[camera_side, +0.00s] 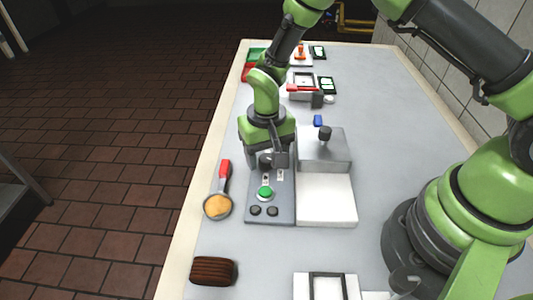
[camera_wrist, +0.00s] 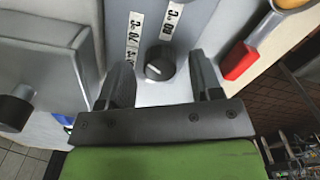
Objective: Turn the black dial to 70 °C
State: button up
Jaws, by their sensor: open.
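The black dial (camera_wrist: 160,62) sits on the grey control panel (camera_wrist: 190,18), between the two fingers of my gripper (camera_wrist: 161,68) in the wrist view. The fingers are open, one on each side of the dial with gaps visible. A pale pointer mark shows on the dial's face. White temperature labels (camera_wrist: 135,38) lie just above the dial in that view, appearing upside down; one seems to read 70 and another 80. In the side view my gripper (camera_side: 268,158) points down over the far end of the panel (camera_side: 284,212) and largely hides the dial.
The panel carries a green button (camera_side: 265,193) and two dark knobs (camera_side: 264,211). A metal press with a black knob (camera_side: 325,133) stands to its right. A brown ridged block (camera_side: 213,271) is in front.

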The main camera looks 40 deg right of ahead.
notch_tip(320, 180, up, 10)
jog(key=shift+f, duration=0.2)
notch_tip(320, 180, up, 7)
jog(key=t, duration=0.1)
send_over(266, 157)
jog(key=s+d, duration=0.2)
jog(key=s+d+r+t+y, duration=0.1)
jog(key=s+d+r+t, duration=0.15)
jog(key=s+r, duration=0.45)
jog(key=s+d+r+t+y, duration=0.1)
jog(key=s+r+t, duration=0.2)
jog(key=s, duration=0.7)
jog(key=shift+r+t, duration=0.35)
jog(key=shift+r, duration=0.6)
jog(key=shift+d, duration=0.1)
